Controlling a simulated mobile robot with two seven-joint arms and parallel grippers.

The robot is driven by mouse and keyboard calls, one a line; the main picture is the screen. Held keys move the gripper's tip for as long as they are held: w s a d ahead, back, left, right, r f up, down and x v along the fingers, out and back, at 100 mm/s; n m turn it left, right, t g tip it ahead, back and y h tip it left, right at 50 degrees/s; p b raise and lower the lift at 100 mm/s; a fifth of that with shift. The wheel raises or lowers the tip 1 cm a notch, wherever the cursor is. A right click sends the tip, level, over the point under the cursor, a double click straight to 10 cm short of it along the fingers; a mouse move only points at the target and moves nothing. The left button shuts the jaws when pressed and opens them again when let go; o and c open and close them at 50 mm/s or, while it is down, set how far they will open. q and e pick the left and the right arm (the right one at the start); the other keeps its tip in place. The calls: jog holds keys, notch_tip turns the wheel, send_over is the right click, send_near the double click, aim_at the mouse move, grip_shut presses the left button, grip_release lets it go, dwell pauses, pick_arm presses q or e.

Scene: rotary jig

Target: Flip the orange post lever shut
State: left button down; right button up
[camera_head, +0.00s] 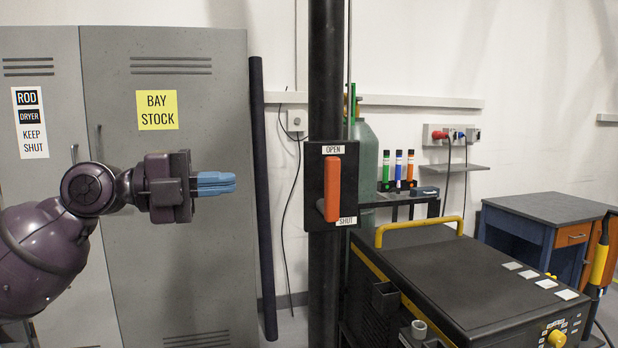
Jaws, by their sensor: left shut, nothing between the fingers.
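The orange lever (332,188) sits on a black plate on the dark upright post (326,80). The plate has an OPEN label (333,150) at its top and a SHUT label (346,221) at its bottom. The lever stands roughly upright, and its lower end looks thicker and nearer to me. I cannot tell for sure which position it is in. My left gripper (230,183) has blue fingers, closed together and empty, pointing right. It is left of the lever at about the same height in the picture, with a gap between them. My right gripper is not in view.
Grey cabinets (210,260) stand behind my left arm. A dark pipe (263,200) leans between cabinet and post. A black machine (470,270) with a yellow handle (419,226) stands right of the post. A green cylinder (366,160) is behind the post.

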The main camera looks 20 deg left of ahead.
aim_at(325, 177)
pick_arm(q)
jog(key=p+x, duration=0.2)
jog(key=x, duration=1)
jog(key=shift+w+d+r, duration=0.1)
jog(key=shift+d, duration=0.05)
jog(key=shift+w+d+p, duration=0.2)
jog(key=shift+d+p, duration=0.1)
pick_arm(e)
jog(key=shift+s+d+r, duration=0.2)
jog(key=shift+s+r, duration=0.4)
